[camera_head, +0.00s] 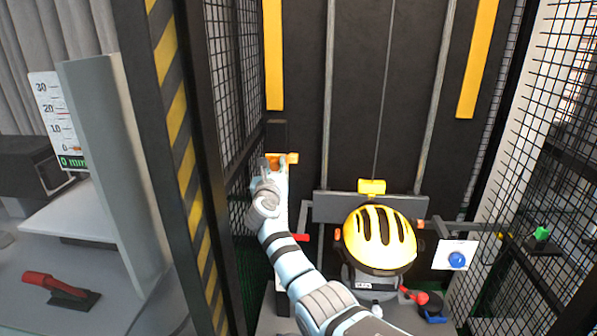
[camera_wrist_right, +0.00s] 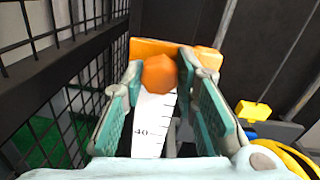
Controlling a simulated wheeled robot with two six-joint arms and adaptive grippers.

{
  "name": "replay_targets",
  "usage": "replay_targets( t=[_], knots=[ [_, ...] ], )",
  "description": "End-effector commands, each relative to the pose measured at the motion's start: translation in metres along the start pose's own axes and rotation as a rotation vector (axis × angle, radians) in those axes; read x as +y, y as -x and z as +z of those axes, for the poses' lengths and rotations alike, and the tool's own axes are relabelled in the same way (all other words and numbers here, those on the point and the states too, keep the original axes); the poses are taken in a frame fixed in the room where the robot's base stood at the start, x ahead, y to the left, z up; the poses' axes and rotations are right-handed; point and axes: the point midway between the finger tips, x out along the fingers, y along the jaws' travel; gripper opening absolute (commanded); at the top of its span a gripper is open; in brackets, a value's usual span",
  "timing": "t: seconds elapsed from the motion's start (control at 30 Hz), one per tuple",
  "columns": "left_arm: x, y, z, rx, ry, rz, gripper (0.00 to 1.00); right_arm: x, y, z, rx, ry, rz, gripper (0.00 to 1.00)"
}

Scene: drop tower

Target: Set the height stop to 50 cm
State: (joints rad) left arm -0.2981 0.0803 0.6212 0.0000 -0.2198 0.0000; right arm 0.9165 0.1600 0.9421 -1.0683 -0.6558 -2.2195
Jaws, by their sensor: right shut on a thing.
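The height stop (camera_head: 292,158) is an orange slider on an upright scale at the left of the tower's back wall. In the right wrist view its orange body (camera_wrist_right: 205,57) lies behind a faceted orange knob (camera_wrist_right: 159,74). My right gripper (camera_head: 273,166) is shut on this knob, with a teal finger on each side. The white scale (camera_wrist_right: 150,118) shows a "40" mark nearer the camera than the knob, with several ticks between. The stop's exact reading is hidden. My left gripper is in neither view.
A yellow helmet (camera_head: 379,238) sits on the carriage below and right of my gripper. A mesh wall (camera_head: 236,75) and a striped post (camera_head: 170,90) stand close on the left. A blue button (camera_head: 457,260) and a red-handled lever (camera_head: 420,298) are at the right.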

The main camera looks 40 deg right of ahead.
Motion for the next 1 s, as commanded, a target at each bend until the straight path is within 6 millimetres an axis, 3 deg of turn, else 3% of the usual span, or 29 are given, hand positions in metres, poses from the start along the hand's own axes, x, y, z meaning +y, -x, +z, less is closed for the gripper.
replay_targets(
  t=[0.13, 0.43, 0.47, 0.57, 0.87, 1.0],
  knots=[
    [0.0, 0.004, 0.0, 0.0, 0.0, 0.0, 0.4, 0.013, 0.002, 0.009, -0.003, 0.001, 0.018, 0.0],
    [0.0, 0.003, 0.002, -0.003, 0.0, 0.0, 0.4, 0.013, 0.002, 0.008, -0.003, 0.0, 0.018, 0.0],
    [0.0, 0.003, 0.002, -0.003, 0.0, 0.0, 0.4, 0.013, 0.002, 0.008, -0.002, 0.0, 0.018, 0.3],
    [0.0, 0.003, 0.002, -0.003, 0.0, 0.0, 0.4, 0.012, 0.002, 0.008, -0.002, 0.0, 0.017, 0.46],
    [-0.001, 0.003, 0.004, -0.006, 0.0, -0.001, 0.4, 0.011, 0.002, 0.007, -0.002, 0.0, 0.015, 0.48],
    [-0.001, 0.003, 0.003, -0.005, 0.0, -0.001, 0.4, 0.011, 0.011, 0.007, -0.003, -0.001, 0.014, 0.48]
  ],
)
